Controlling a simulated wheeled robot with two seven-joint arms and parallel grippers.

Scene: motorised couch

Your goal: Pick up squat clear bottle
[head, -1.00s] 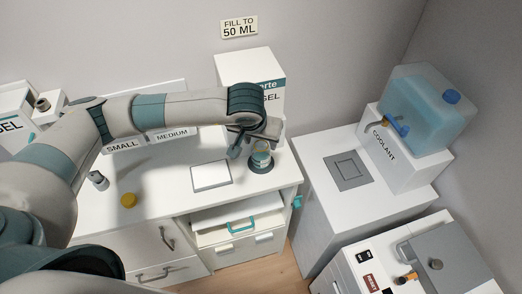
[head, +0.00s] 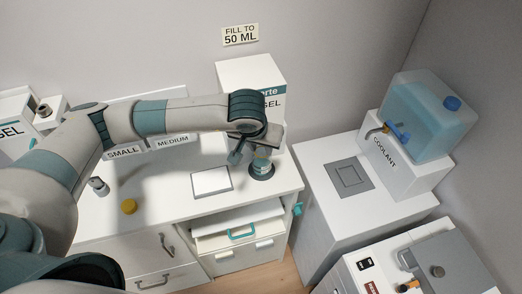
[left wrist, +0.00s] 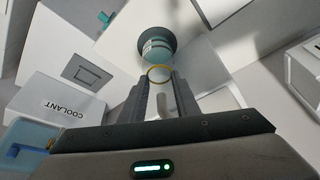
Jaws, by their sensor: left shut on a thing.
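The squat clear bottle (head: 262,163) has a teal band and stands at a dark round pad on the right end of the white counter. In the left wrist view the bottle (left wrist: 159,50) shows from above, with a yellowish ring at the near end between my fingertips. My left gripper (head: 256,146) reaches it from above and is shut on it; the fingers also show in the left wrist view (left wrist: 160,84). I cannot tell whether the bottle touches the pad (left wrist: 144,36). My right gripper is not in view.
A white flat plate (head: 212,181) lies left of the bottle. A yellow cap (head: 129,206) and a small metal-topped item (head: 98,186) are farther left. A white box (head: 268,76) stands behind. A blue coolant tank (head: 424,113) is at right. A drawer (head: 238,226) below is partly open.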

